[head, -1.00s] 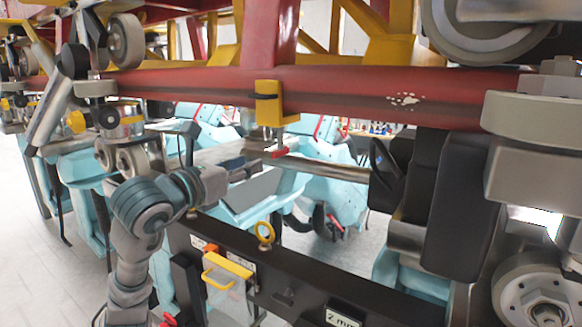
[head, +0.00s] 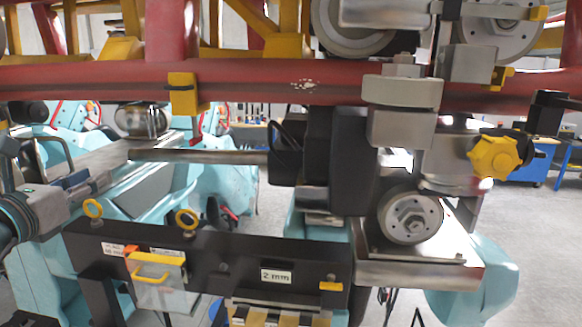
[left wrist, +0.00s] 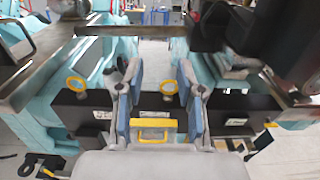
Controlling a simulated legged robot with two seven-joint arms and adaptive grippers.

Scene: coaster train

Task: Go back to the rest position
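My left gripper (head: 72,168) is at the left edge of the head view, in front of the turquoise frames and left of the black beam's yellow rings. In the left wrist view my left gripper (left wrist: 160,95) shows two blue-padded fingers standing well apart, with nothing held between them. A clear box with a yellow handle (left wrist: 153,128) lies beyond the fingers in that view; the same box (head: 157,280) is on the front of the black beam in the head view. My right gripper is in neither view.
A black beam (head: 225,255) with yellow rings (head: 187,219) crosses in front. A red rail (head: 250,86) runs above it. Metal wheels (head: 411,218) and a yellow star knob (head: 495,157) stand at right. Open floor and a blue workbench (head: 530,168) show at far right.

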